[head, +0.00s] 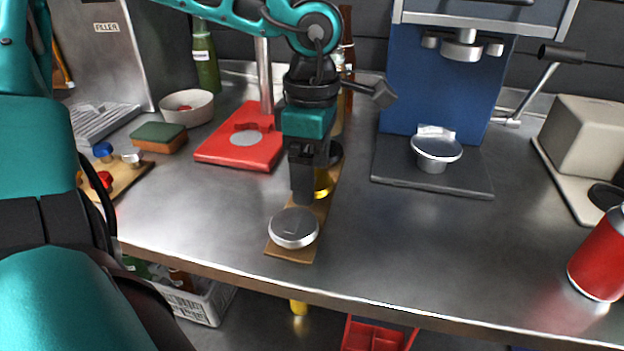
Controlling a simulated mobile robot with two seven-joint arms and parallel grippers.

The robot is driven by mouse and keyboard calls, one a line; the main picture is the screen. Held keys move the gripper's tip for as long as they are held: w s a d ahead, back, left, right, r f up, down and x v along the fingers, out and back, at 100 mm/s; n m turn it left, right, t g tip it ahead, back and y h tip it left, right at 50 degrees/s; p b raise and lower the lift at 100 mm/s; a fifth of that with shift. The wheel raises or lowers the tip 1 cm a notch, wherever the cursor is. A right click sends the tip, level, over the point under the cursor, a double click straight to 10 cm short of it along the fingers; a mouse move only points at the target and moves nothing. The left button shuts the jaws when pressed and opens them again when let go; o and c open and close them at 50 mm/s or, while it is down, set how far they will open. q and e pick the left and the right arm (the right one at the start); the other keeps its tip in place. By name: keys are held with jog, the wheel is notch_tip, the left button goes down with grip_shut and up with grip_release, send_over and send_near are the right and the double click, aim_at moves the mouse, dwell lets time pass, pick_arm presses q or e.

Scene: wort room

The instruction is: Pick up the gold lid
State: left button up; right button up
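A gold lid (323,184) shows as a small yellow-gold piece over the wooden board (291,253), mostly hidden behind my gripper. My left gripper (306,190) points down over the board, with its dark fingers right at the gold lid. One finger hides much of the other, so I cannot tell whether they touch or hold the lid. A round silver lid (294,227) lies on the near end of the same board, in front of the fingers. My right gripper is not in view.
A red plate-based stand (240,150) is left of my gripper; a blue machine (440,85) with a silver cup (436,147) is at the right. A sponge (159,136), a bowl (187,107) and a red can (600,262) stand farther out. The front counter is mostly clear.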

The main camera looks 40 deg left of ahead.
pick_arm(q)
jog(key=c, duration=0.9)
jog(key=shift+o, duration=0.2)
jog(key=shift+r, duration=0.1)
